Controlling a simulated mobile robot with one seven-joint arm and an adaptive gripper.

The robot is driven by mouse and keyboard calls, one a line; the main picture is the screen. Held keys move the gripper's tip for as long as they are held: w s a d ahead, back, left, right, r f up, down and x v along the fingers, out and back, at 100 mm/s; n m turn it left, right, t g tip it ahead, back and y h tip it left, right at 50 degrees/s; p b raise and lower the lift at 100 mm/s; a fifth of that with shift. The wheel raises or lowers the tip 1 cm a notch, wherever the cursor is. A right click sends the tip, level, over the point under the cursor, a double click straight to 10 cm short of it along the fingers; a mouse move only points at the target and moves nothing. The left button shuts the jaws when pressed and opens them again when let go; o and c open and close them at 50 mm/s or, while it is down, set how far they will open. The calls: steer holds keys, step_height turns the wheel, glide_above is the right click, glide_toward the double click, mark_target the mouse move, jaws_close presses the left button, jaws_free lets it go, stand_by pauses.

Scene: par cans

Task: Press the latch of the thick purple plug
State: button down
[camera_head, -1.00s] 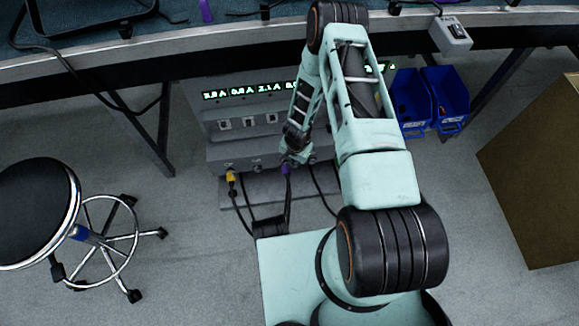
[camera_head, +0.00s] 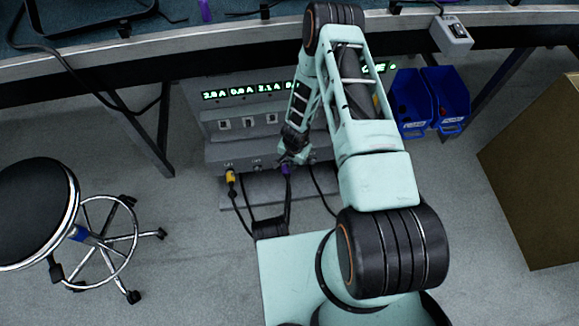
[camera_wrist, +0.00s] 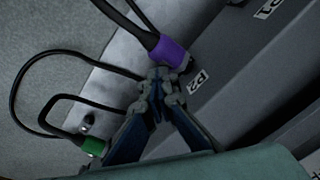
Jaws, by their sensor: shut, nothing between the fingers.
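The thick purple plug (camera_wrist: 167,52) sits against the grey power unit beside the P2 label in the wrist view, with a black cable running up and left from it. In the head view the purple plug (camera_head: 286,169) shows just below my gripper. My gripper (camera_wrist: 162,74) is shut, its fingertips together right at the lower edge of the purple plug; they look touching or nearly so. The latch itself is hidden or too small to tell. In the head view my gripper (camera_head: 290,157) is small and partly covered by my arm.
A yellow plug (camera_head: 230,176) is at the unit's left. A green plug (camera_wrist: 94,147) lies to the lower left in the wrist view, with a looping black cable. The grey unit (camera_head: 243,145) stands under the bench. Blue bins (camera_head: 411,103) and a stool (camera_head: 35,212) stand either side.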

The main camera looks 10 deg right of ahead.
steer(key=shift+r, duration=0.1)
steer(key=shift+d+r+p, duration=0.35)
steer(key=shift+d+r, duration=0.15)
steer(key=shift+d, duration=0.05)
stand_by(0.3)
steer(key=d+r+p, duration=0.2)
steer(key=d+r, duration=0.1)
steer(key=shift+d+r, duration=0.25)
steer(key=shift+d, duration=0.05)
stand_by(0.5)
